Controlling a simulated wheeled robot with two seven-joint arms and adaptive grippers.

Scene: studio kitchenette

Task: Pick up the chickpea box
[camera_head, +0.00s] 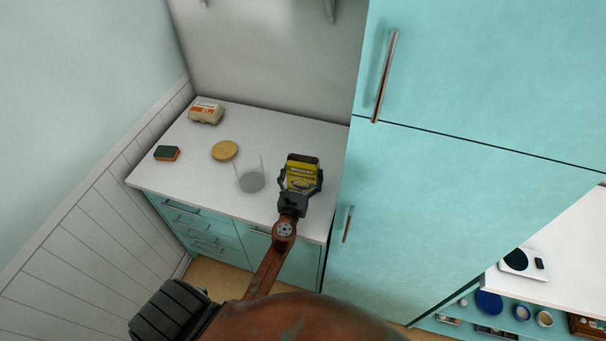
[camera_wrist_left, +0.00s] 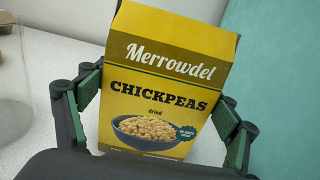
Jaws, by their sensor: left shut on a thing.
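The yellow chickpea box (camera_head: 302,172) is at the right end of the white counter in the head view. In the left wrist view the box (camera_wrist_left: 160,80) fills the middle, tilted a little, with "CHICKPEAS" and a bowl picture facing the camera. My left gripper (camera_head: 300,182) is shut on the box, with a finger on each side of it. The fingers also show at both sides of the box in the left wrist view (camera_wrist_left: 155,112). I cannot tell whether the box's bottom touches the counter. My right gripper is not in view.
A clear glass container (camera_head: 250,175) stands left of the box. A round tan lid (camera_head: 225,150), an egg carton (camera_head: 206,112) and a sponge (camera_head: 167,153) are farther left on the counter (camera_head: 195,172). A tall turquoise cabinet (camera_head: 400,210) rises close on the right.

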